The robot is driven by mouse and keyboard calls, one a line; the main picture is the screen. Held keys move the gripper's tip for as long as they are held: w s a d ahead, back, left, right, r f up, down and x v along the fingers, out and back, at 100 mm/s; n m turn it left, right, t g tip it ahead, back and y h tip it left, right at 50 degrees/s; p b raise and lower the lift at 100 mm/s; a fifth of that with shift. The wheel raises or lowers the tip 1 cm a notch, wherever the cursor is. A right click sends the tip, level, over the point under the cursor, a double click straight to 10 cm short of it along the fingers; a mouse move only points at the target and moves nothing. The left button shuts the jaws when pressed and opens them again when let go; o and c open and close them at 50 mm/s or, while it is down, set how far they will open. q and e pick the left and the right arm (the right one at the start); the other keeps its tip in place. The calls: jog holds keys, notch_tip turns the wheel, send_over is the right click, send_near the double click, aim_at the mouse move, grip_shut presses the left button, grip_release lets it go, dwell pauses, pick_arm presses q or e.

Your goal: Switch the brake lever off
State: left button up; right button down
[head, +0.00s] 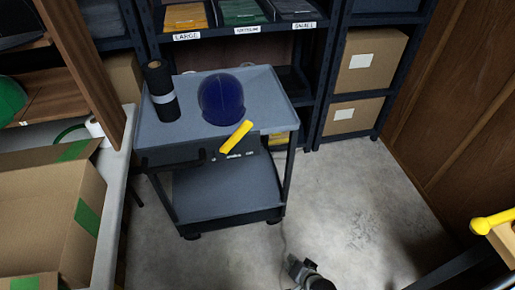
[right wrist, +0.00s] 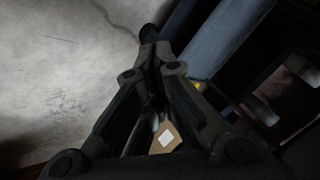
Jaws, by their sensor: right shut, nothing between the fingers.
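A yellow lever (head: 236,137) is on the front edge of the grey cart (head: 160,142), tilted up to the right. Small white markings show beside its lower end, too small to read. My right gripper (head: 296,266) is low in the head view, over the concrete floor, in front of the cart and apart from the lever. In the right wrist view its fingers (right wrist: 156,50) come together with nothing between them. The lever cannot be made out in that view. My left gripper is not in view.
An open cardboard box (head: 40,205) is at left. A shelf holds boxes (head: 372,58) behind. A yellow knob (head: 492,221) shows at the right edge. Floor (head: 345,205) right of the cart is clear.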

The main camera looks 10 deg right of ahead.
aim_at(233, 140)
jog(key=w+a+r+m+t+y+b, duration=0.1)
jog(key=w+r+m+t+b, duration=0.65)
jog(key=w+r, duration=0.75)
pick_arm(q)
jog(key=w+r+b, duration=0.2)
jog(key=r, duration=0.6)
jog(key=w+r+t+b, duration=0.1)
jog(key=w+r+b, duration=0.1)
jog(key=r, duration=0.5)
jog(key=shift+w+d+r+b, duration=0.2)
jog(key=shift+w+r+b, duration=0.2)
jog(key=shift+b, duration=0.45)
pick_arm(e)
notch_tip(233, 140, up, 17)
jog(key=w+m+t+y, duration=0.1)
jog(key=w+m+t, duration=0.1)
jog(key=m, duration=0.6)
jog(key=shift+w+f+t, duration=0.2)
jog(key=shift+t, duration=0.65)
